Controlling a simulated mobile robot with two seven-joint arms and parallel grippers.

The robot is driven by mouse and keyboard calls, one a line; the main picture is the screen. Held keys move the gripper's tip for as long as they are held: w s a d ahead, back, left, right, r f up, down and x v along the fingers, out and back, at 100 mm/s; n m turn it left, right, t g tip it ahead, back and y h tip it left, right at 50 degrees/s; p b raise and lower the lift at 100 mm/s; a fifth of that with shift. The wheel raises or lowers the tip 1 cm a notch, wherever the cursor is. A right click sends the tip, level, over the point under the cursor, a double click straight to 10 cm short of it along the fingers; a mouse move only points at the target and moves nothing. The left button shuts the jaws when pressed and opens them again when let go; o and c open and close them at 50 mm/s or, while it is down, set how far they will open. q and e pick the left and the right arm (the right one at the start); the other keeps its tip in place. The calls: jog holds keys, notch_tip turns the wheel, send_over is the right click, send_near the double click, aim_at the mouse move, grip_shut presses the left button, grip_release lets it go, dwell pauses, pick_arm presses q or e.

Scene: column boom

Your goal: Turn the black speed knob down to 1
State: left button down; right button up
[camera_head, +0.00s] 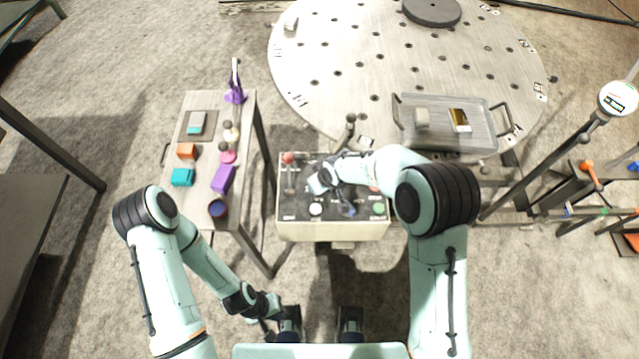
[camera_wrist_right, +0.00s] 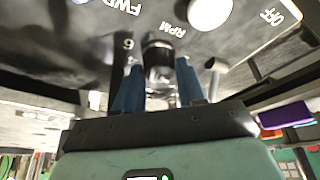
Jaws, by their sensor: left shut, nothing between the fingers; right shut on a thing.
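The control panel box (camera_head: 330,230) stands in front of me with a dark top face. My right gripper (camera_head: 346,208) is over the panel, and its hand and forearm cover part of it in the head view. In the right wrist view the black speed knob (camera_wrist_right: 157,52) sits between the two blue fingers of my right gripper (camera_wrist_right: 157,75), by the RPM lettering and a 6. The fingers are shut on the knob. The knob's pointer cannot be made out. My left gripper (camera_head: 268,308) is shut and empty, low in front of my base, away from the panel.
A red-topped lever (camera_head: 288,158) and a white button (camera_head: 316,208) are on the panel, with a green button (camera_head: 378,208) at its right. A small table (camera_head: 203,108) with coloured items stands to the left. A round perforated plate (camera_head: 370,50) lies behind.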

jog(key=n+y, duration=0.1)
jog(key=n, duration=0.1)
jog(key=shift+w+d+n+g, duration=0.1)
jog(key=shift+d+n+g, duration=0.05)
jog(key=shift+n+g, duration=0.2)
jog(key=shift+n+g+y+p, duration=0.3)
jog(key=shift+n+g+p, duration=0.35)
jog(key=shift+n, duration=1.1)
jog(key=o, duration=1)
jog(key=v, duration=1.3)
jog(key=shift+r, duration=0.15)
